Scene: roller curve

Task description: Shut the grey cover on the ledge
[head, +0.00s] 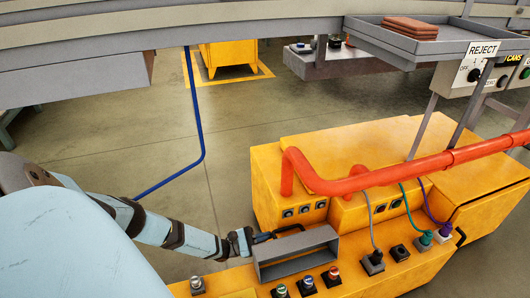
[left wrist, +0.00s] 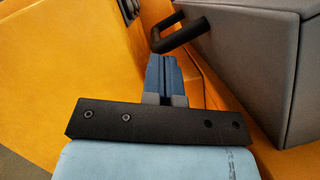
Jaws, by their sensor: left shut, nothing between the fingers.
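The grey cover (head: 297,243) is a hollow box shape on the yellow ledge (head: 400,273). Its open side faces the head camera, so it appears to stand open. A black bar handle (head: 276,233) is on its far left side. In the left wrist view the cover (left wrist: 242,62) fills the right, with its handle (left wrist: 180,36) pointing left. My left gripper (head: 245,240) is just left of the cover, by the handle. Its fingers (left wrist: 164,70) are shut and empty, tips close below the handle's end. I cannot tell whether they touch it. My right gripper is not in view.
Coloured buttons (head: 307,282) stand on the ledge in front of the cover. Plugs with cables (head: 373,262) are to its right. A thick orange pipe (head: 400,173) runs behind and above the ledge. A grey conveyor (head: 200,40) crosses the top; open floor lies left.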

